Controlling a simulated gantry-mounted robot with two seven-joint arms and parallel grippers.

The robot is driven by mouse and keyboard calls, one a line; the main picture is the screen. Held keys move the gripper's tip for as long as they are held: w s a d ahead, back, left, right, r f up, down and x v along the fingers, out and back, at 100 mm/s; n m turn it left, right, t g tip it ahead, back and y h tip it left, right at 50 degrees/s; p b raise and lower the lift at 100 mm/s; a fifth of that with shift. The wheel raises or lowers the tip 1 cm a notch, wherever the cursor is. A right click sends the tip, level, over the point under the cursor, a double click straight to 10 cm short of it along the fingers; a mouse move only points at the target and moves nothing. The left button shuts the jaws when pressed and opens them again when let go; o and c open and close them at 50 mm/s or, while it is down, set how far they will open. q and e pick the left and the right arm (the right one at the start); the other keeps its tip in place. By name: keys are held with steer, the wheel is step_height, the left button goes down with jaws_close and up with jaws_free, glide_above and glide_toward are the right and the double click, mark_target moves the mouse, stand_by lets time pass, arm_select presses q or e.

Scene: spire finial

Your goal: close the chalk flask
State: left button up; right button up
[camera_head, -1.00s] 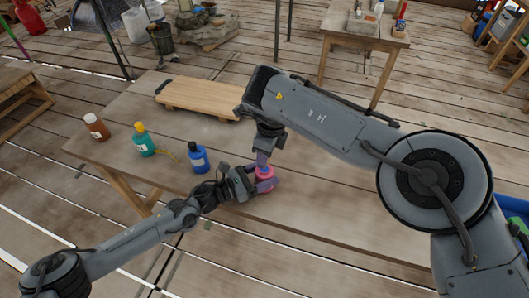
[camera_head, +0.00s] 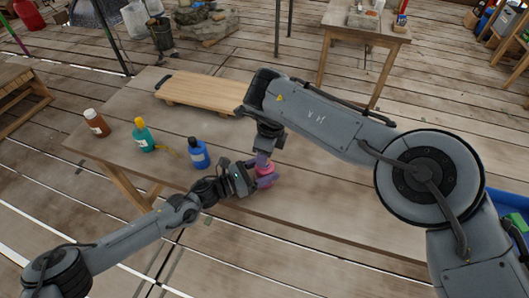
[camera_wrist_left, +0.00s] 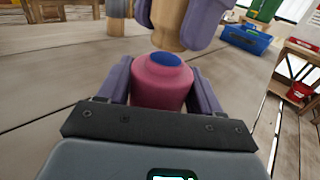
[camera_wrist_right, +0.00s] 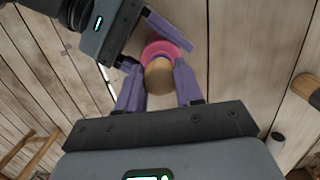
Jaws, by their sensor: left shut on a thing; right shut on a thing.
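The pink flask (camera_head: 265,170) is held above the table between the purple fingers of my left gripper (camera_head: 262,178). In the left wrist view the flask (camera_wrist_left: 162,84) has a dark blue round top (camera_wrist_left: 166,59). My right gripper (camera_wrist_right: 160,88) is shut on a tan, rounded stopper (camera_wrist_right: 159,77). In the left wrist view the stopper (camera_wrist_left: 170,24) shows just beyond and above the blue top. Whether the two touch cannot be told. The right gripper hides part of the flask in the head view.
A blue bottle (camera_head: 199,155), a teal bottle with a yellow cap (camera_head: 143,137) and a brown bottle (camera_head: 96,123) stand on the left of the table (camera_head: 330,210). A wooden board (camera_head: 205,95) lies at the back. The table's right part is clear.

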steer(key=shift+f, duration=0.65)
steer(key=o, duration=1.1)
steer(key=shift+c, duration=0.2)
steer(key=shift+r, duration=0.1)
step_height(320, 180, up, 12)
steer(key=d, duration=0.1)
steer(key=shift+s+d, duration=0.25)
arm_select(q)
steer(key=o, duration=1.6)
steer(key=p+v, duration=0.1)
steer(key=v, duration=1)
steer(key=shift+d+p, duration=0.1)
steer(key=shift+p, duration=0.2)
arm_select(e)
steer(key=shift+r, duration=0.7)
